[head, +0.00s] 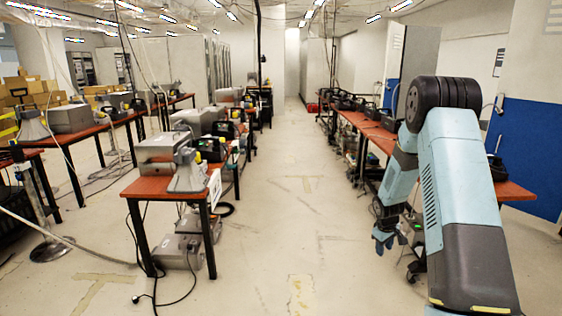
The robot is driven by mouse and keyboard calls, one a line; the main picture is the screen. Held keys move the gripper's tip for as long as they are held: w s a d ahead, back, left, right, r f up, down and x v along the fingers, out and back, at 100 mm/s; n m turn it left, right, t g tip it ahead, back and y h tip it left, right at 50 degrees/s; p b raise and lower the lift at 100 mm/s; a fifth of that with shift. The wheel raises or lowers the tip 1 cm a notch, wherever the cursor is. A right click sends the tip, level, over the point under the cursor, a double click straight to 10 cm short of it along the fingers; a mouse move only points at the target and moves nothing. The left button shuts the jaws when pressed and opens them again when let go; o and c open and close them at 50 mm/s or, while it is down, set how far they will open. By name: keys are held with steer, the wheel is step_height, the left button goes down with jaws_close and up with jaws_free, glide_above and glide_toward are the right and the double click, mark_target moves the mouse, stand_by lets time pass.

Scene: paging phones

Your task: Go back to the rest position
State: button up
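My arm rises at the right of the head view, bends at a dark grey joint near the top and comes down on its left side. My gripper (386,239) hangs low at the arm's end, beside the right-hand bench and above the floor. It is small and dark here, and I cannot tell whether its fingers are open or shut. I see nothing clearly held in it.
A clear aisle (300,190) runs away down the middle. A red-brown table (150,188) with grey devices stands at the left. A long bench (512,192) with black phones runs along the right, partly behind my arm. Cables lie on the floor at left.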

steer(key=s+a+r+m+t, duration=0.1)
steer(key=s+a+r, duration=0.3)
steer(key=r, duration=0.6)
steer(key=s+a+r+m, duration=0.1)
steer(key=s+r, duration=0.4)
steer(key=r, duration=0.5)
steer(key=s+a+r+m+t, duration=0.1)
steer(key=s+a+r, duration=0.3)
steer(key=r, duration=0.6)
steer(key=s+a+r+m, duration=0.1)
steer(key=s+a+r, duration=0.1)
steer(key=s, duration=0.7)
steer(key=s+a+r+t+y, duration=0.1)
steer(key=s+r, duration=0.3)
steer(key=s, duration=0.5)
steer(key=s+a+r+m, duration=0.1)
steer(key=s+a+r, duration=0.2)
steer(key=s, duration=0.7)
steer(key=shift+a+r+m+t+y, duration=0.15)
steer(key=shift+r+m+t+y, duration=0.15)
steer(key=shift+r+y, duration=0.1)
steer(key=shift+o, duration=0.4)
steer(key=shift+s, duration=0.15)
